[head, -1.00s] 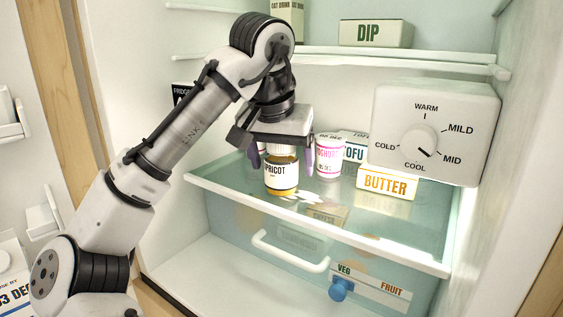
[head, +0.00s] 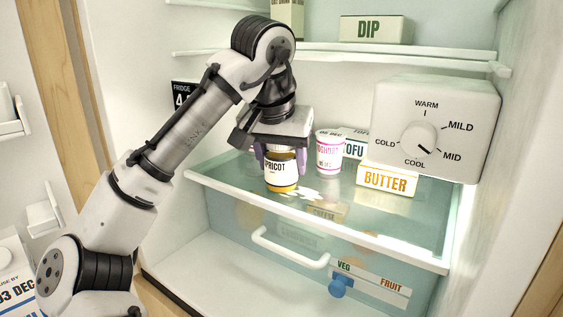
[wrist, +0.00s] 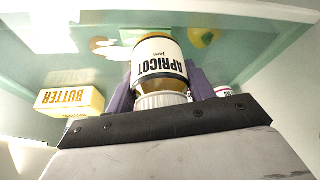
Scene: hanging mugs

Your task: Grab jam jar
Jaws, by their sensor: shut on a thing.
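The apricot jam jar (head: 281,176) stands upright on the glass shelf of the fridge, its label facing forward. In the wrist view the jar (wrist: 160,56) shows its label upside down and its pale lid towards me. My gripper (head: 280,160) points down over the jar. Its purple fingers are shut on the jar, one on each side near the lid. The wrist view shows the fingers (wrist: 160,92) against both sides of the jar. The top of the lid is hidden under my gripper in the head view.
A yogurt pot (head: 329,152) stands close on the jar's right, with a tofu box (head: 355,146) behind it. A butter box (head: 387,180) sits further right, below the temperature dial box (head: 436,128). A drawer (head: 300,255) lies below the shelf (head: 420,235). A dip box (head: 376,31) is above.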

